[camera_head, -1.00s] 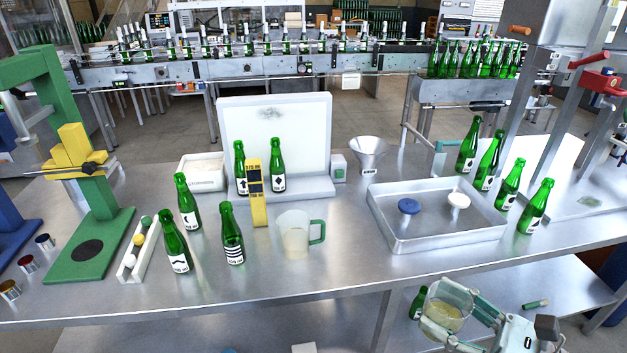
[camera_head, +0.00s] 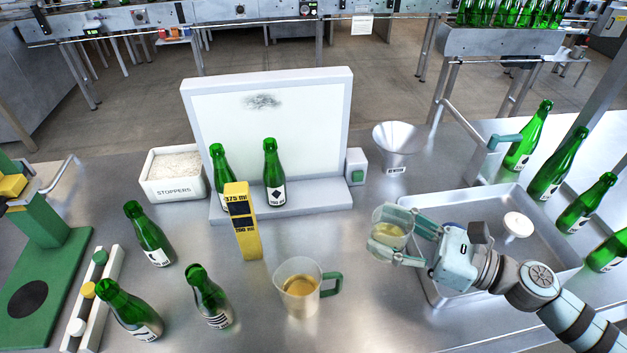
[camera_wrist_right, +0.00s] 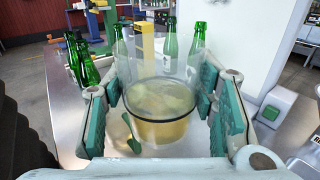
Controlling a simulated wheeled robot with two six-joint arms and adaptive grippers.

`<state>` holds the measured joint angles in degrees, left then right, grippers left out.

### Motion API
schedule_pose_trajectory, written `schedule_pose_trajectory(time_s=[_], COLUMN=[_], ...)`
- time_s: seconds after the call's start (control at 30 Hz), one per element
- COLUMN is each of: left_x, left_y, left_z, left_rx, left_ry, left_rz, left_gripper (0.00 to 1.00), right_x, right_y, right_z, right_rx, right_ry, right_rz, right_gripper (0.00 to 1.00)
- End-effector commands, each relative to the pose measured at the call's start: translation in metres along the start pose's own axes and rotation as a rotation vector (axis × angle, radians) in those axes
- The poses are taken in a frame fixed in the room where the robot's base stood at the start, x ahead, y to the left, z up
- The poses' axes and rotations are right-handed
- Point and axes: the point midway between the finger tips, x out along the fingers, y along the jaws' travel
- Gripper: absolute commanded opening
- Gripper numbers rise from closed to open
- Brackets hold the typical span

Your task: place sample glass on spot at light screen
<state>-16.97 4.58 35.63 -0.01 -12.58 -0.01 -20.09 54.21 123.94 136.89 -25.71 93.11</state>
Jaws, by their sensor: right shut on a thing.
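The sample glass (camera_head: 389,236) is a clear cup with pale yellow liquid. My right gripper (camera_head: 396,238) is shut around it and holds it upright near the left rim of the metal tray. In the right wrist view the glass (camera_wrist_right: 160,108) sits between the green finger pads of the gripper (camera_wrist_right: 160,112). The light screen (camera_head: 300,118) is a white panel with a dark smudge and a grey base ledge (camera_head: 325,197). Two green bottles (camera_head: 273,172) stand on the ledge. No marked spot is clearly visible there. My left gripper is not in view.
A jug with a green handle (camera_head: 299,292) and a yellow gauge (camera_head: 246,232) stand before the screen. A funnel (camera_head: 395,143) and a green-button box (camera_head: 357,167) are right of it. Several bottles (camera_head: 150,236) stand front left. The ledge's right part is clear.

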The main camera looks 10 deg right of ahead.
Motion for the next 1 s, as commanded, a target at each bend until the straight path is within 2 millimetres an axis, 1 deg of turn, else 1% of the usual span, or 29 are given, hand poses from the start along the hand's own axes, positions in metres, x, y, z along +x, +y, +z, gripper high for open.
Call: schedule_pose_trajectory(time_s=[0.17, 0.27, 0.37, 0.4, 0.47, 0.5, 0.57, 0.6, 0.7, 0.8, 0.9, 1.0], left_x=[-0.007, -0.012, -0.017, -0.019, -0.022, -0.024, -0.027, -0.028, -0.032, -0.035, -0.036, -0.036], left_y=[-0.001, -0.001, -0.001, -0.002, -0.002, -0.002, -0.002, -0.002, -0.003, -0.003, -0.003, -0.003], left_z=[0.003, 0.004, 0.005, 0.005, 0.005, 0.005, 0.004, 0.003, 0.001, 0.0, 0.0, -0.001], left_rx=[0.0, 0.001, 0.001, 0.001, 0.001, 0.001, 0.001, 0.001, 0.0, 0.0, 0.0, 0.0], left_ry=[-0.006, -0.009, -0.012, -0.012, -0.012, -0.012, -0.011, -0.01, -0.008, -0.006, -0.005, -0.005], left_rz=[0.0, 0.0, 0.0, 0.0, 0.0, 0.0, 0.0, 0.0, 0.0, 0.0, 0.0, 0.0], left_gripper=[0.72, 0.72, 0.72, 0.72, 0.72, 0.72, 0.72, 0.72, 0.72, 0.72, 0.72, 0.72], right_x=[0.021, 0.04, 0.064, 0.075, 0.093, 0.106, 0.124, 0.137, 0.167, 0.192, 0.209, 0.219], right_y=[-0.037, -0.067, -0.099, -0.113, -0.131, -0.143, -0.158, -0.167, -0.183, -0.193, -0.197, -0.199], right_z=[0.011, 0.019, 0.028, 0.034, 0.043, 0.049, 0.061, 0.069, 0.091, 0.111, 0.126, 0.133], right_rx=[-0.001, 0.003, 0.008, 0.01, 0.014, 0.015, 0.017, 0.019, 0.02, 0.018, 0.018, 0.017], right_ry=[-0.011, -0.014, -0.014, -0.016, -0.016, -0.015, -0.015, -0.015, -0.014, -0.013, -0.011, -0.008], right_rz=[-0.075, -0.136, -0.211, -0.244, -0.291, -0.32, -0.362, -0.387, -0.441, -0.482, -0.509, -0.524], right_gripper=[0.19, 0.19, 0.19, 0.19, 0.19, 0.19, 0.19, 0.19, 0.19, 0.19, 0.19, 0.19])
